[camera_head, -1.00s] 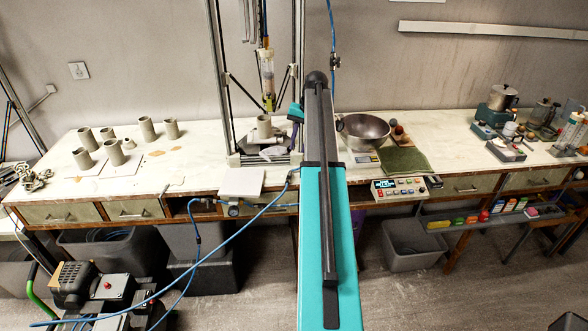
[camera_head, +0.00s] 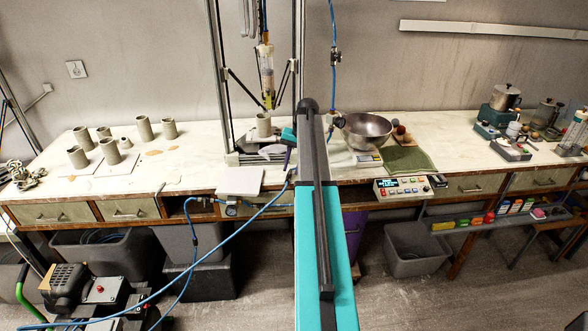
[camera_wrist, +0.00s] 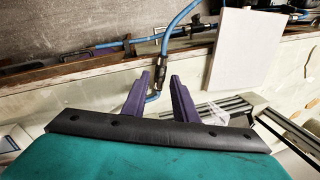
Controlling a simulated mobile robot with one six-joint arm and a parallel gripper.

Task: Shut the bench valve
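My gripper (camera_head: 287,160) is partly hidden behind my arm in the head view, low over the bench near its front edge. In the wrist view its two purple fingers (camera_wrist: 159,78) are apart, with nothing held between them. A dark inline fitting on a blue hose (camera_wrist: 162,70), probably the bench valve, shows in the gap between the fingertips. I cannot tell whether the fingers reach around it or stay above it. The blue hose meets the bench edge near the gripper in the head view (camera_head: 290,182). The valve's handle position is too small to tell.
A white board (camera_head: 239,181) lies close to the left of the gripper, also large in the wrist view (camera_wrist: 243,48). A metal frame with a hanging syringe (camera_head: 266,72) stands behind. A steel bowl (camera_head: 366,130) and control box (camera_head: 402,188) are to the right. Clay cylinders (camera_head: 110,151) stand left.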

